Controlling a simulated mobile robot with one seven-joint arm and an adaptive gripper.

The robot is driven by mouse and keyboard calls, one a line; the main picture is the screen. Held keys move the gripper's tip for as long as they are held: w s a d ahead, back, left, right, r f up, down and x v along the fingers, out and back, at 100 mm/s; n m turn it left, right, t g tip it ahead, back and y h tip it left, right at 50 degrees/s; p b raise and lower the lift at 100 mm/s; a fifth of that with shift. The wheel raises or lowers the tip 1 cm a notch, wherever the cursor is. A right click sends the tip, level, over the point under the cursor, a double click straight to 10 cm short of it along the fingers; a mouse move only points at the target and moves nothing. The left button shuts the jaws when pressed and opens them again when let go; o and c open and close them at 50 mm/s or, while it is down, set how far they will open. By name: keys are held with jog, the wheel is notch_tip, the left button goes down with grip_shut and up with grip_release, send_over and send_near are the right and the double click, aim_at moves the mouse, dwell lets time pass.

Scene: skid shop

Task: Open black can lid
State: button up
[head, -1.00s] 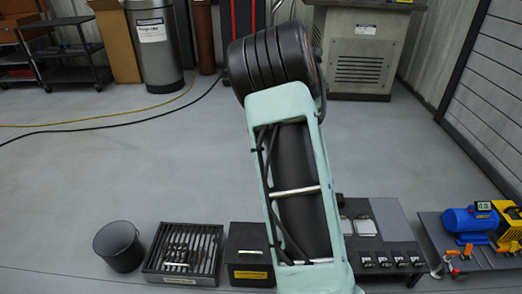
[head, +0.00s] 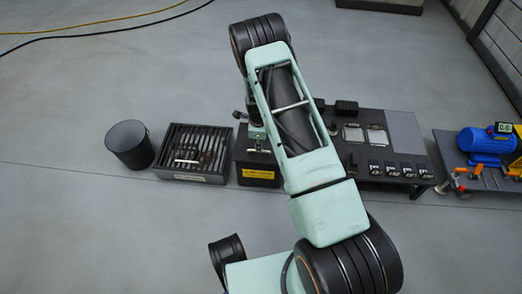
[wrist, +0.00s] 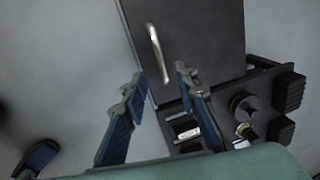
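The black can (head: 130,146) stands on the floor at the far left of the head view, upright, with a flat dark top that looks closed. A black box (head: 244,172) with a yellow label stands apart from it, beyond the grate tray. In the wrist view, the box's dark lid (wrist: 195,45) has a pale bar handle (wrist: 157,53). My gripper (wrist: 160,74) is open and empty, with its blue-padded fingertips near the handle's lower end; contact cannot be told. The can is not recognisable in the wrist view.
A black slatted tray (head: 203,178) stands between can and box. A low black table (head: 409,143) with small parts is right of the box. A cart (head: 449,141) with a blue motor (head: 486,142) stands farther right.

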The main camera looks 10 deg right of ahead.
jog(key=f+b, duration=0.1)
jog(key=f, duration=0.2)
jog(key=w+f, duration=0.1)
jog(key=f, duration=0.2)
jog(key=shift+w+d+f+b, duration=0.15)
jog(key=shift+d+f+b, duration=0.1)
jog(key=shift+b, duration=0.15)
grip_shut()
